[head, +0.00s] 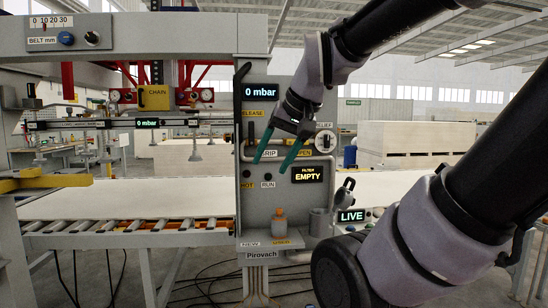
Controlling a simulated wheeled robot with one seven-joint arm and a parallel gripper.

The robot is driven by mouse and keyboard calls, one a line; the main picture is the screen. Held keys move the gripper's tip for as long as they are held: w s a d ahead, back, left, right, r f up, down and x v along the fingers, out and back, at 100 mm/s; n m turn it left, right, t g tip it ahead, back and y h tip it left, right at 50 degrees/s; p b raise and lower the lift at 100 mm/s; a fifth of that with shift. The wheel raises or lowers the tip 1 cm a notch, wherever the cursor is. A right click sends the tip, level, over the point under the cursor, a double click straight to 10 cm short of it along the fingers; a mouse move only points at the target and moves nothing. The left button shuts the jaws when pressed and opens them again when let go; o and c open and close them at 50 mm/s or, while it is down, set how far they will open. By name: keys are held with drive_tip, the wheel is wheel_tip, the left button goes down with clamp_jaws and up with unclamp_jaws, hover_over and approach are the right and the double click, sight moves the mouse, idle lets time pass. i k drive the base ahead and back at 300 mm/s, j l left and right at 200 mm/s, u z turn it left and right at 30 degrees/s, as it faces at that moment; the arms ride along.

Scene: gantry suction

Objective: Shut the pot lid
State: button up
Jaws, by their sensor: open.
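My gripper (270,164) is open and empty, its two teal fingers pointing down in front of the grey control panel (262,200). It hangs above and to the left of a small grey cylindrical cup (320,223), which looks like the pot, at the panel's lower right. A grey round piece with a dark knob (344,192) stands tilted above and right of the cup. It may be the raised lid, but its hinge is not clear. The gripper is apart from both. A display reading FILTER EMPTY (307,174) is just above the cup.
An orange-and-grey cartridge (279,225) stands on the panel's ledge, left of the cup, near NEW and USED labels. A LIVE display (351,216) is right of the cup. A roller conveyor (120,228) runs left. My forearm covers the lower right.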

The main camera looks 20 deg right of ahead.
sight(346, 193)
drive_tip(key=i+l+z, duration=0.6)
drive_tip(key=i+l, duration=0.1)
